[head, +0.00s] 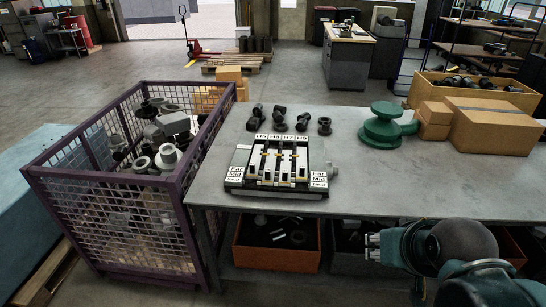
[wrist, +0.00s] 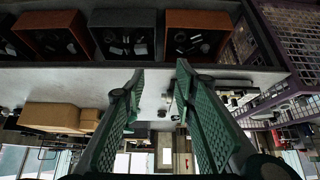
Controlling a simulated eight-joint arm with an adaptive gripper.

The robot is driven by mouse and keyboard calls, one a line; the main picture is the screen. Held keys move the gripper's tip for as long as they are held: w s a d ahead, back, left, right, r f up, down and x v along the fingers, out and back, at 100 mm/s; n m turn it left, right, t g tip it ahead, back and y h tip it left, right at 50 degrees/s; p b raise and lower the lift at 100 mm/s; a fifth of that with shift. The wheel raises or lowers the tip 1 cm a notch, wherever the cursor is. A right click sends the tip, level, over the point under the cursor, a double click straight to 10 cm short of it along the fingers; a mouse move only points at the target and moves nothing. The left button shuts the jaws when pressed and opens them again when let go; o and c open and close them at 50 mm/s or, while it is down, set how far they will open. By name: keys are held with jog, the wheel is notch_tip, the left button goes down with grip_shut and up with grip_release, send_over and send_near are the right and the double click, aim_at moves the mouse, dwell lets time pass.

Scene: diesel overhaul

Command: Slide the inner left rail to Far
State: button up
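The rail unit (head: 276,187) sits near the front edge of the grey table, left of its middle. It has several parallel pale rails running away from me, with H-number labels at the back and Far, Mid and Near labels at both sides. The inner left rail (head: 270,164) is second from the left; its slider position is too small to tell. My gripper (wrist: 160,80) shows in the wrist view with its two green fingers spread wide and nothing between them. In the head view my arm is at the lower right, apart from the unit.
Several dark fittings (head: 280,119) stand behind the unit. A green flanged part (head: 383,128) and cardboard boxes (head: 495,126) stand on the table's right. A purple mesh crate (head: 111,182) stands against its left side. Bins (head: 277,258) sit beneath. The middle of the tabletop is clear.

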jog(key=shift+w+r, duration=0.1)
dwell(0.4)
jog(key=w+a+r+g+p, duration=0.1)
jog(key=w+a+r, duration=0.2)
jog(key=w, duration=0.3)
jog(key=w+a+r+g+p, duration=0.1)
jog(key=w+a+r, duration=0.1)
jog(key=w+r, duration=0.3)
jog(key=g+p, duration=0.5)
jog(key=p, duration=0.1)
send_over(268, 170)
jog(key=f, duration=1.4)
jog(key=shift+s+d, duration=0.1)
jog(key=shift+d, duration=0.25)
jog(key=shift+w+a+f, duration=0.2)
jog(key=shift+a+f, duration=0.2)
jog(key=shift+f, duration=0.1)
jog(key=shift+f, duration=0.1)
